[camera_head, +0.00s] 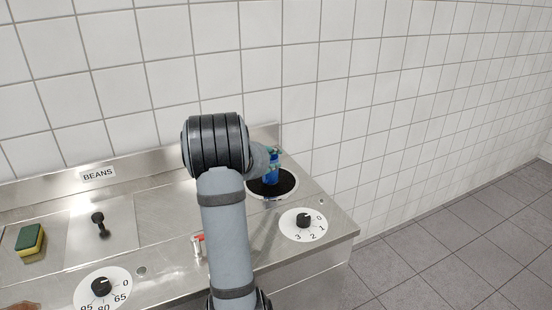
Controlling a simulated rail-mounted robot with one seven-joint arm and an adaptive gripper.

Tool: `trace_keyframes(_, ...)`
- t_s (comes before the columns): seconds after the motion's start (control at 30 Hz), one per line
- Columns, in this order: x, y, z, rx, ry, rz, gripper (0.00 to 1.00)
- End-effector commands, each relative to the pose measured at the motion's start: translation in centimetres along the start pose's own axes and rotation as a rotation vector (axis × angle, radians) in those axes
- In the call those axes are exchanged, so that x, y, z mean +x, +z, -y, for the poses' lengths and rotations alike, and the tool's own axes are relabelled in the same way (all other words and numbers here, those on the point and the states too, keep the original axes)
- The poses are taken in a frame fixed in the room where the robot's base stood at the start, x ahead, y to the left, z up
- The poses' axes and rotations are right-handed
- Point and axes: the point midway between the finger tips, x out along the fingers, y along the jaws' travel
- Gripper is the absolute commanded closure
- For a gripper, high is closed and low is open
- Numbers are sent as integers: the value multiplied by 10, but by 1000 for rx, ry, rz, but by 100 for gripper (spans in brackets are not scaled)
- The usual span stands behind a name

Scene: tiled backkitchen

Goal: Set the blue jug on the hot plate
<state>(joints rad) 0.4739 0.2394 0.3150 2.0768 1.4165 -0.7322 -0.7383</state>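The blue jug (271,174) is at the hot plate (286,188), a black disc with a pale rim at the right end of the steel counter. The jug looks upright, and my arm partly covers it. I cannot tell whether its base touches the plate. My gripper (272,153) is at the top of the jug, small and mostly hidden behind my own wrist. Its fingers are not clear enough to show whether they are closed on the jug.
A dial (303,224) marked 0 to 3 sits in front of the hot plate. Another dial (101,287), a black knob (98,219) on a lid and a green-yellow sponge (30,239) are to the left. A small red-white item (198,244) stands beside my arm. A tiled wall backs the counter.

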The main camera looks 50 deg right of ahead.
Motion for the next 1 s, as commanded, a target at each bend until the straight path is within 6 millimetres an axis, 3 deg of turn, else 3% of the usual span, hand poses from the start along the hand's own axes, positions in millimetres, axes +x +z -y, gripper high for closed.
trace_keyframes(0.2, -51, -3, 1, 0, -2, -2, 75)
trace_keyframes(0.4, -80, -2, 0, 1, -1, 0, 75)
trace_keyframes(0.6, -89, 0, 0, 1, 1, 1, 75)
trace_keyframes(1.0, -89, 0, 0, 1, 0, 1, 75)
